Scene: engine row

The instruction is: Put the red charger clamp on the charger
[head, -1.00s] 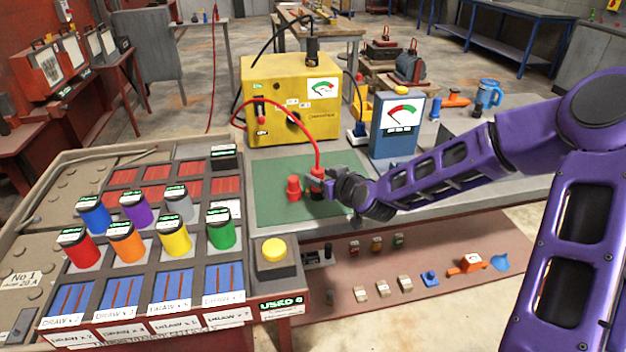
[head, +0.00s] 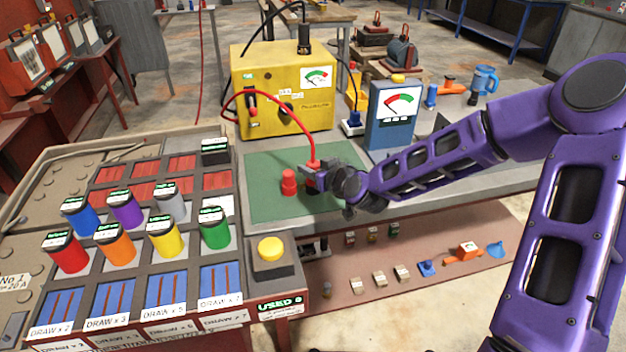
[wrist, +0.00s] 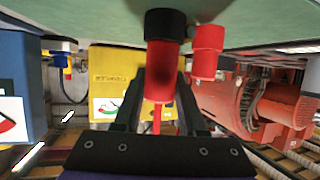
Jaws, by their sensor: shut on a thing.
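The yellow charger (head: 283,95) stands at the back of the bench, with a dial and a red lever on its front. A red cable arcs from its front to the red charger clamp (head: 313,166). My gripper (head: 316,177) is shut on that clamp over the green mat. In the wrist view, which shows the mat at the top, the clamp (wrist: 161,75) sits between my gripper's fingers (wrist: 160,98). A black piece (wrist: 165,24) is at its mat end; I cannot tell whether they are joined. A separate red post (head: 289,182) stands just left of the clamp.
A blue meter box (head: 391,118) stands behind my arm, right of the green mat (head: 262,190). A tray of coloured canisters (head: 70,253) fills the left, beside a yellow button (head: 271,249). The mat's left part is clear.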

